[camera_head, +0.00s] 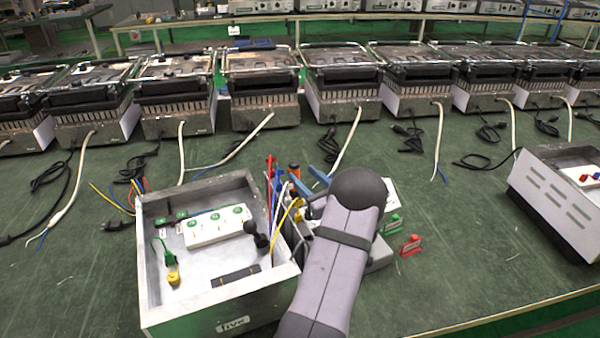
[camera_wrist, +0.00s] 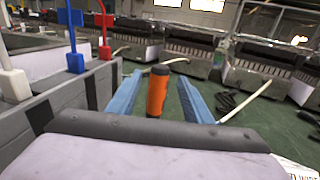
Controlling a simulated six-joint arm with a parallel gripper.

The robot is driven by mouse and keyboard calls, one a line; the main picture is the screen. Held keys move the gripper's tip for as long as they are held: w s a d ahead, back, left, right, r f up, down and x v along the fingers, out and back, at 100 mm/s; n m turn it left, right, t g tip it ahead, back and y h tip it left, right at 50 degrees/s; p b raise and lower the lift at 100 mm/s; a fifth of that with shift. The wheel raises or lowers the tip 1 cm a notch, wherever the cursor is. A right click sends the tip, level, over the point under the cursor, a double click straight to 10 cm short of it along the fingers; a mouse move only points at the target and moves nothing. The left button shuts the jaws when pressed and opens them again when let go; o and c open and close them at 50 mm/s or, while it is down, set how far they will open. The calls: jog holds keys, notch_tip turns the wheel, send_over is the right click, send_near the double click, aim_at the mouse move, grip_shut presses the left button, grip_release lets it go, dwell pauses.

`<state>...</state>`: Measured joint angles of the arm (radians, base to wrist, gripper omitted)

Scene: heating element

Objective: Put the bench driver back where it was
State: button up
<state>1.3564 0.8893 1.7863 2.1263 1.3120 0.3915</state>
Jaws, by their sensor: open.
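The bench driver, with an orange handle and dark cap, stands upright in the wrist view (camera_wrist: 156,92), in line with the gap between my gripper's fingers. Its orange top also shows in the head view (camera_head: 294,170), among the upright leads at the metal box's right side. My gripper (camera_wrist: 160,77) is open, with one blue finger on each side of the handle in the picture. I cannot tell whether the handle is between the fingers or just beyond them. The driver's lower end is hidden.
An open metal box (camera_head: 158,300) holds a white socket strip (camera_head: 217,227). Red, blue and white probes (camera_wrist: 72,35) stand close on the left. Press grills (camera_head: 262,85) line the back.

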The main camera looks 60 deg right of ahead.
jog(key=v, duration=0.8)
jog(key=shift+s, duration=0.2)
jog(key=shift+a, duration=0.15)
